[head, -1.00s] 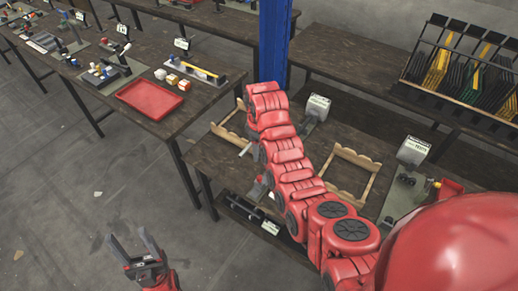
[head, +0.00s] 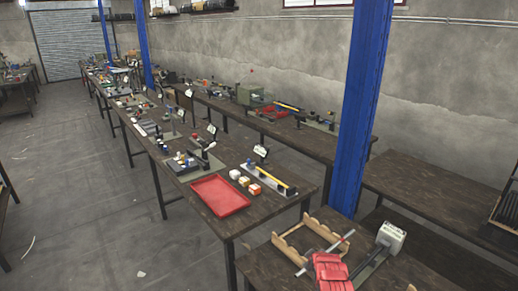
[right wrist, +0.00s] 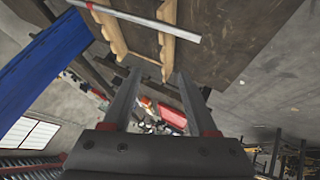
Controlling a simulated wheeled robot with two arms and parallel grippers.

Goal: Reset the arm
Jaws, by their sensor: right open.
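My right arm (head: 330,272) is red and comes in at the bottom edge of the head view, over the near dark table. My right gripper (right wrist: 160,78) shows in the right wrist view with its two grey fingers apart and nothing between them. A silver rod (right wrist: 150,22) lies across the wooden rack (right wrist: 168,42) beyond the fingertips, apart from them. In the head view the rod (head: 338,243) slants over the wooden rack (head: 285,246) beside my arm. My left gripper is outside both current views.
A pale press (head: 391,238) stands right of my arm. A red tray (head: 219,196) and small blocks (head: 254,189) sit on the table to the left. A blue column (head: 360,110) rises behind the near table. The floor (head: 90,220) at left is open.

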